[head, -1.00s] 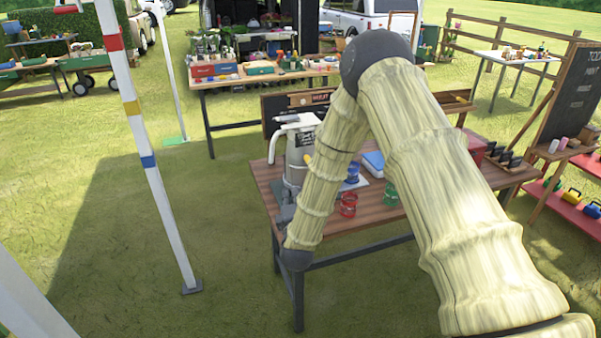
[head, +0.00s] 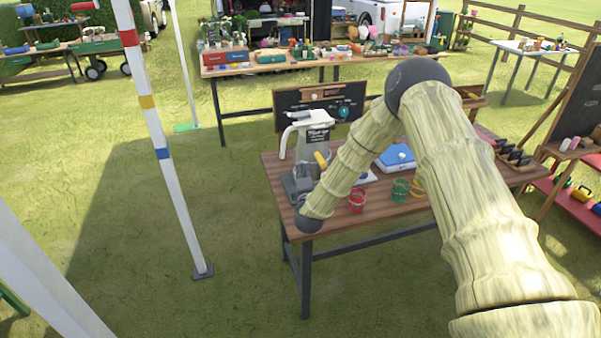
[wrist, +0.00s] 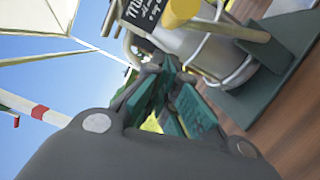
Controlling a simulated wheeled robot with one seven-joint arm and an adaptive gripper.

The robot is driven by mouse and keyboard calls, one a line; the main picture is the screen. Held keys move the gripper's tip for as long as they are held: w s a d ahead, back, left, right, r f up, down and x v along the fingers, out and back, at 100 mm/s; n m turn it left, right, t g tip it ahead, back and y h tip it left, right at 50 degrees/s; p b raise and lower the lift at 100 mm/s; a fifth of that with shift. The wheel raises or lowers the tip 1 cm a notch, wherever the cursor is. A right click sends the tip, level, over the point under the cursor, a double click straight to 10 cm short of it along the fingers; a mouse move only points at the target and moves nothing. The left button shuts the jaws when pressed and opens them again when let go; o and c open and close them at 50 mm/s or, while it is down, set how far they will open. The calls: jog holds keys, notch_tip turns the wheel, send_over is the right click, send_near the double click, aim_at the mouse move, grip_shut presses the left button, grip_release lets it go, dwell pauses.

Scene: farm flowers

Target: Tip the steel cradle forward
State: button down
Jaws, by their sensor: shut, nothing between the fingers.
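The steel cradle (head: 312,148) is a grey metal body with a dark lettered label and a pale curved top handle. It stands at the left end of the wooden table (head: 290,222). A yellow grip (head: 321,159) sticks out from it. In the wrist view the steel body (wrist: 208,45), its yellow grip (wrist: 181,12) and a dark green base plate (wrist: 243,98) show close up. My gripper (wrist: 168,70) is shut and empty, its green-padded fingers close together beside the steel body. Whether they touch it I cannot tell. In the head view my gripper (head: 300,186) is low beside the cradle.
Red (head: 356,200) and green (head: 401,189) cups stand right of the cradle, near a blue-topped box (head: 397,157). A chalkboard sign (head: 320,107) stands behind. A striped post (head: 155,130) rises left of the table, with open grass between. My arm hides part of the tabletop.

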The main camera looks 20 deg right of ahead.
jog(key=shift+d+r+p, duration=0.25)
jog(key=shift+d+p, duration=0.25)
jog(key=shift+d, duration=0.6)
jog(key=shift+b, duration=0.45)
jog(key=shift+d+r+b, duration=0.2)
jog(key=shift+b, duration=0.15)
